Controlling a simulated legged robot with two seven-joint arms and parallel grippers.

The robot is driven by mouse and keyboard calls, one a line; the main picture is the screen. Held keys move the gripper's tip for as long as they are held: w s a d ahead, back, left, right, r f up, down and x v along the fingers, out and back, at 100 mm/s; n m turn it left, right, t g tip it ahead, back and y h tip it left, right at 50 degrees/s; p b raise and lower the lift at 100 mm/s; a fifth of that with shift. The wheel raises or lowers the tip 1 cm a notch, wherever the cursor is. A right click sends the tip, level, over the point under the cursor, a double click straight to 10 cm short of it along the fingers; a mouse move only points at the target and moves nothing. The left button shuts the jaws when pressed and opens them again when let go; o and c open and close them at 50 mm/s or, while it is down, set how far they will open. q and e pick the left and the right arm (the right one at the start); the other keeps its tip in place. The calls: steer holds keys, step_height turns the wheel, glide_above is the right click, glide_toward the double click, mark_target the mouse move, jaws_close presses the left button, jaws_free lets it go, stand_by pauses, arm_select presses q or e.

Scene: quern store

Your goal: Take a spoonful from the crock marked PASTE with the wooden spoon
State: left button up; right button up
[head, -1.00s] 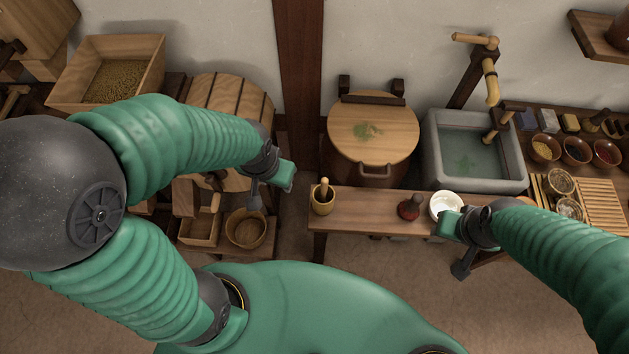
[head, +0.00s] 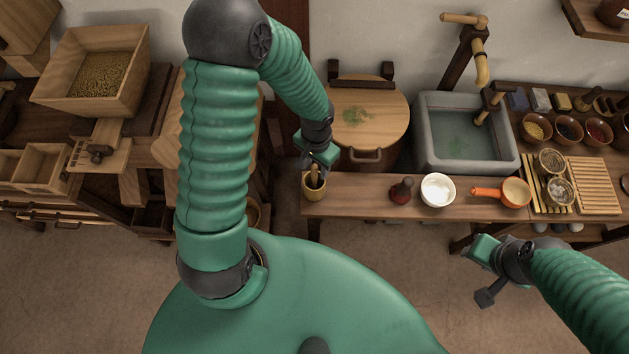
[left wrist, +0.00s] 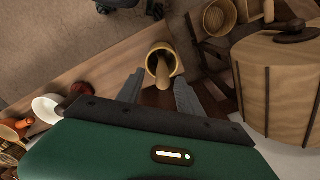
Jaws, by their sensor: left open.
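My left gripper (head: 318,164) is open just above a small yellowish wooden pot (head: 314,192) on the bench's left end. In the left wrist view the pot (left wrist: 153,58) lies between and beyond the two open grey fingers (left wrist: 160,92). A wooden handle with a rounded end (left wrist: 163,74) stands up out of it, not gripped; whether it is a spoon or a pestle I cannot tell. My right gripper (head: 484,272) hangs in front of the bench, holding nothing that I see; its jaws are unclear. A brown crock (head: 614,12) is cut off at top right; I cannot read its marking.
Behind are a lidded wooden tub (head: 375,118) and a stone sink (head: 428,140). The bench is clear between pot and bottle.

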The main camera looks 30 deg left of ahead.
mark_target(315, 174)
arm_select(q)
steer(key=f, duration=0.4)
steer(key=shift+s+f, duration=0.1)
steer(key=shift+s, duration=0.15)
steer(key=shift+f, duration=0.3)
steer(key=shift+w+a+f, duration=0.1)
steer(key=shift+w+a, duration=0.05)
steer(key=shift+a, duration=0.1)
steer(key=c, duration=0.6)
steer(key=shift+d, duration=0.1)
jaws_close()
